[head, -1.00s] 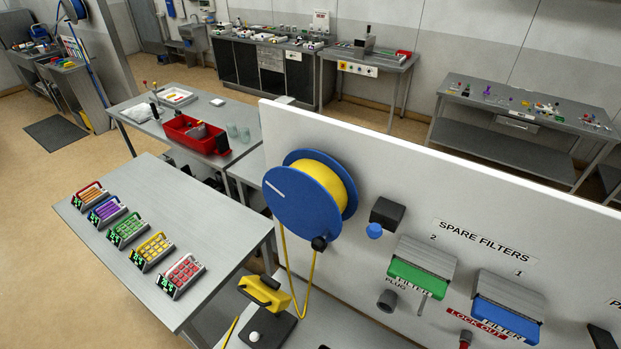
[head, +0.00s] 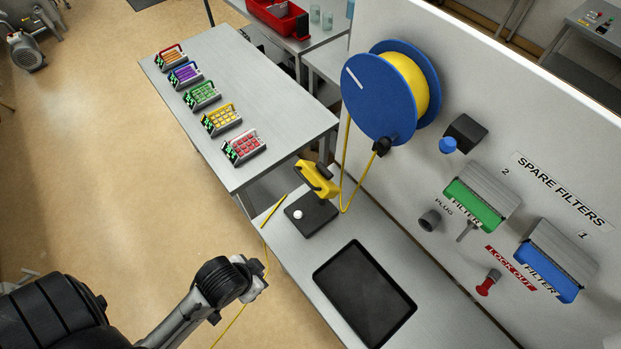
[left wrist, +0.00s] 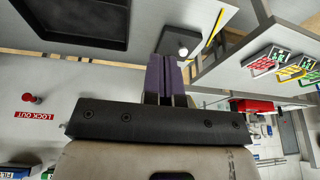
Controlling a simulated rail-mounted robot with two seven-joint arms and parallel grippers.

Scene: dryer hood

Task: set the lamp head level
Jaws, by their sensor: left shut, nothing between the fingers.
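I cannot pick out a thing that is surely the lamp head in either view. A yellow handheld device (head: 317,179) stands above a black base (head: 318,220) with a white knob (head: 297,214), in the middle of the head view. The base and knob also show past my fingertips in the left wrist view. My left gripper (left wrist: 167,62) is shut and empty, its fingers together. In the head view my left arm comes in from the lower left and ends short of the bench; its fingertips are hard to make out there. My right gripper is not in view.
A black tray-like panel (head: 364,293) lies on the grey bench. A blue reel (head: 378,98) with yellow cable hangs on the white wall panel, beside green (head: 473,202) and blue (head: 548,273) filters. Several keypad units stand on the grey table (head: 255,85).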

